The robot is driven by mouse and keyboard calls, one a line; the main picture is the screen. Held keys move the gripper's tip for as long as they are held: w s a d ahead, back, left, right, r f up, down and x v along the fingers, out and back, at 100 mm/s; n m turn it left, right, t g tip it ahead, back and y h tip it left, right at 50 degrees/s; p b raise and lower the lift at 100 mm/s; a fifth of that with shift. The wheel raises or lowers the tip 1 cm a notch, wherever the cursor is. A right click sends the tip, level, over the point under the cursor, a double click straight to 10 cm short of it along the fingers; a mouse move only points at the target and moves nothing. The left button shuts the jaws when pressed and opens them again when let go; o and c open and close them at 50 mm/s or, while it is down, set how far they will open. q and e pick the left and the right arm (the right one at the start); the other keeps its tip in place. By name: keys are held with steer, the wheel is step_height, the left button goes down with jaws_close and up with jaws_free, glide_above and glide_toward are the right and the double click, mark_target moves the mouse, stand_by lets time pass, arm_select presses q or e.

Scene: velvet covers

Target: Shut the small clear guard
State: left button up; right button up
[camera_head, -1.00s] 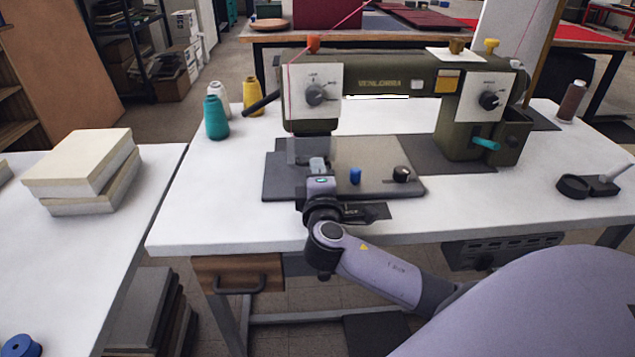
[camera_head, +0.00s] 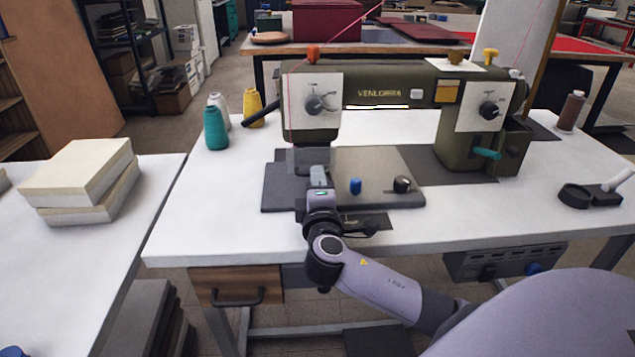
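The olive-green sewing machine (camera_head: 400,92) stands on the white table. The small clear guard (camera_head: 301,158) shows as a faint see-through panel below the machine's left head, above the grey bed plate (camera_head: 385,165). My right gripper (camera_head: 319,172) is at the front left of the bed plate, close to the guard in the picture. Its fingers point away from the camera and are seen from behind. I cannot tell whether they touch the guard or whether they are open or shut. My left gripper is out of view.
A blue knob (camera_head: 355,186) and a black knob (camera_head: 402,184) stand on the bed plate right of my gripper. Thread cones (camera_head: 215,128) stand at the back left. The front left tabletop is clear.

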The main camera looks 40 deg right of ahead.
steer(key=v, duration=0.7)
steer(key=shift+s, duration=0.15)
